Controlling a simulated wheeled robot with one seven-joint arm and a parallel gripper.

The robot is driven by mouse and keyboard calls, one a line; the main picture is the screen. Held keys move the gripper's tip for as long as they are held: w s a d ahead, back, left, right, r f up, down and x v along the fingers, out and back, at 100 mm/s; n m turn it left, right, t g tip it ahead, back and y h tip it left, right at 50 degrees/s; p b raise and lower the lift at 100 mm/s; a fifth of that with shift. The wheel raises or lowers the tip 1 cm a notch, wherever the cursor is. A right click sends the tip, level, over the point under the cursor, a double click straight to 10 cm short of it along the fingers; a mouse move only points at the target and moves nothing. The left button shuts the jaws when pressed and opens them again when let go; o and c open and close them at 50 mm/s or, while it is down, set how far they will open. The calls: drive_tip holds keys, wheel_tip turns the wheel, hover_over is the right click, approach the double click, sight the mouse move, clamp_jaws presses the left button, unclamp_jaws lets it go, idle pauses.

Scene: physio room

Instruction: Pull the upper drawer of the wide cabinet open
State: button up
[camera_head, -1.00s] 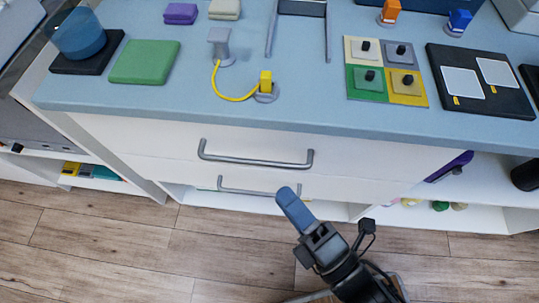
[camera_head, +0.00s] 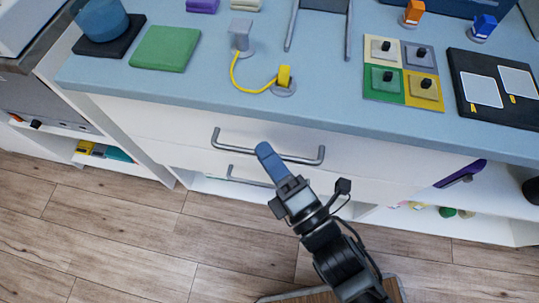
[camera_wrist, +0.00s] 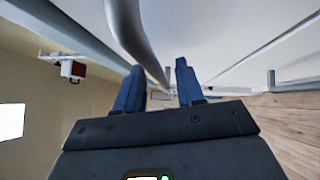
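The wide cabinet has a white front below its blue top. Its upper drawer (camera_head: 180,125) looks shut, with a grey bar handle (camera_head: 232,142) across it. The lower handle (camera_head: 245,181) is just beneath, partly hidden by my gripper. My gripper (camera_head: 265,150) overlaps the middle of the upper handle in the head view. In the wrist view my gripper (camera_wrist: 160,85) has its two blue fingers apart. The upper handle (camera_wrist: 128,30) curves from the top down toward the gap between them. I cannot tell whether the fingers touch it.
The blue cabinet top (camera_head: 330,115) carries a green pad (camera_head: 165,48), a yellow cable (camera_head: 240,82), a panel of coloured squares (camera_head: 386,92) and a black board (camera_head: 495,110). Open shelves flank the drawers. The wooden floor (camera_head: 120,235) in front is clear.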

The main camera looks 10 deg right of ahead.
drive_tip(key=shift+c, duration=0.5)
clamp_jaws()
drive_tip(key=shift+s, duration=0.15)
